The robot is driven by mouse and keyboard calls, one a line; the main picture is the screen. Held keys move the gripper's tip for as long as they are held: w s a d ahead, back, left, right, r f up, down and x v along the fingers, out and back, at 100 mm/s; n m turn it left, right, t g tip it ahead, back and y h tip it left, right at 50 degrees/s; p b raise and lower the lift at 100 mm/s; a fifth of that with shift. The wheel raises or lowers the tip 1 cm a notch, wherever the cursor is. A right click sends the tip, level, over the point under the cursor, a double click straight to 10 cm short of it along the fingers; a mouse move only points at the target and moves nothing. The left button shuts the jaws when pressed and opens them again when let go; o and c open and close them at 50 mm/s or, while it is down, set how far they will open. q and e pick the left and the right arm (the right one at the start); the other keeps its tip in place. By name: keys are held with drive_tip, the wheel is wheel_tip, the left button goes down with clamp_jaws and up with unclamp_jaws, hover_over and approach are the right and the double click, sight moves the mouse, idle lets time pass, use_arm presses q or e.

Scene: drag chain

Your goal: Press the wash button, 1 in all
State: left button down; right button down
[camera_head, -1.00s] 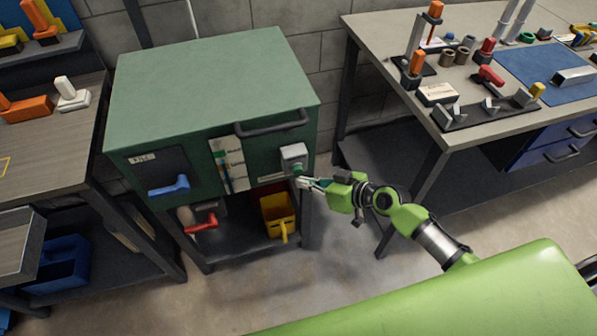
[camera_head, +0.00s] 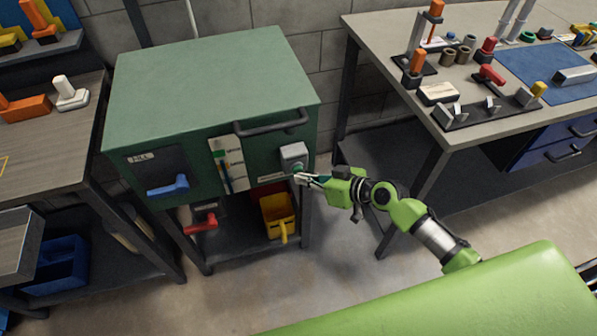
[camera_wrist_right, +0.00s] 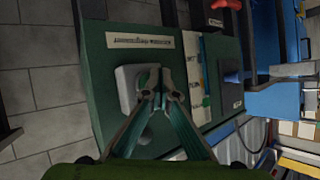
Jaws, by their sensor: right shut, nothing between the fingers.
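The green cabinet (camera_head: 215,85) has a grey button box (camera_head: 293,152) at the right of its front panel. A small green button (camera_head: 297,168) shows at the lower part of the box. My right gripper (camera_head: 298,178) is shut and empty, with its tips right at the button; I cannot tell whether they touch it. In the right wrist view the shut fingertips (camera_wrist_right: 160,76) lie in front of the grey button box (camera_wrist_right: 128,90), and the button is largely hidden by the fingers. My left gripper is not in view.
A blue lever (camera_head: 168,187) and a white label card (camera_head: 229,163) are on the panel left of the box. A red handle (camera_head: 201,222) and a yellow bin (camera_head: 278,215) sit below. A workbench (camera_head: 395,45) stands at right.

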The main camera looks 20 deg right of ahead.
drive_tip(key=shift+w, duration=0.4)
drive_tip(key=shift+r, duration=0.1)
idle(0.5)
drive_tip(key=shift+s, duration=1)
drive_tip(key=shift+s+d+p, duration=0.1)
drive_tip(key=shift+s+p, duration=0.5)
drive_tip(key=shift+s, duration=1.9)
